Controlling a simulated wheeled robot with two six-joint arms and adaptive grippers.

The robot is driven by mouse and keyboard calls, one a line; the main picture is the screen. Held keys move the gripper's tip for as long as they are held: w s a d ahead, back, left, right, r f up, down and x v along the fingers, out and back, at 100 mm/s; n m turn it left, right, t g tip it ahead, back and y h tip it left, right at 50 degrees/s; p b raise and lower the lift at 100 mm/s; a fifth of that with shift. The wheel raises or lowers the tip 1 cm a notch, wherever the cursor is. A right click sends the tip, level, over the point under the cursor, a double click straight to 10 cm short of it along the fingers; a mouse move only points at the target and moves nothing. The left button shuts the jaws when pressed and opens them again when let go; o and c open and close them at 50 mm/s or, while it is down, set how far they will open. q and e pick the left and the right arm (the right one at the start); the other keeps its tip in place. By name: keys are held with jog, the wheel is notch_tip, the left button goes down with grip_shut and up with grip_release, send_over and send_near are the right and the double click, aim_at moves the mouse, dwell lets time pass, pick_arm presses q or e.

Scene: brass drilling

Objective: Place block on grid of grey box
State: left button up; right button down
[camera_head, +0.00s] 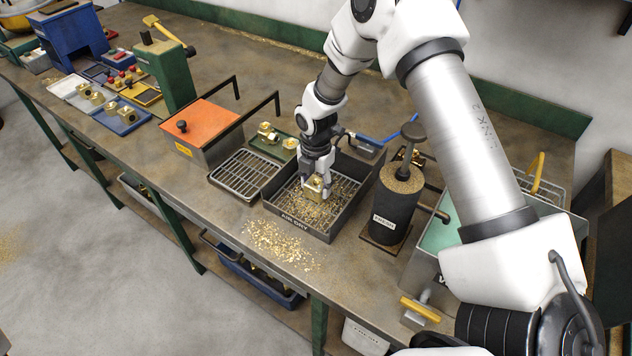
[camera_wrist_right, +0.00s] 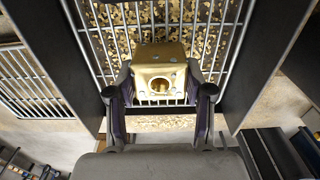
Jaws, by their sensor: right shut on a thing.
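My right gripper (camera_head: 316,181) is shut on a brass block (camera_head: 314,190) inside the grey box (camera_head: 330,233) labelled "AIR DRY". In the right wrist view the block (camera_wrist_right: 159,82) sits between the two fingers (camera_wrist_right: 160,100), its bored hole facing the camera. The block is over the box's wire grid (camera_wrist_right: 205,40); I cannot tell whether it touches the grid. Brass chips show on and under the grid. My left gripper is not in view.
A wire rack (camera_head: 245,173) stands left of the box, and a black cylinder (camera_head: 396,203) with a plunger stands to its right. Brass chips (camera_head: 277,243) lie on the bench in front. A green tray (camera_head: 270,143) with brass blocks and an orange-lidded box (camera_head: 202,125) stand further left.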

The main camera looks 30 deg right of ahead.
aim_at(316, 183)
jog(key=shift+f, duration=0.1)
jog(key=shift+c, duration=2.2)
grip_release()
notch_tip(316, 183, up, 12)
jog(key=b, duration=0.2)
jog(key=shift+r+b, duration=0.2)
jog(key=shift+b, duration=0.1)
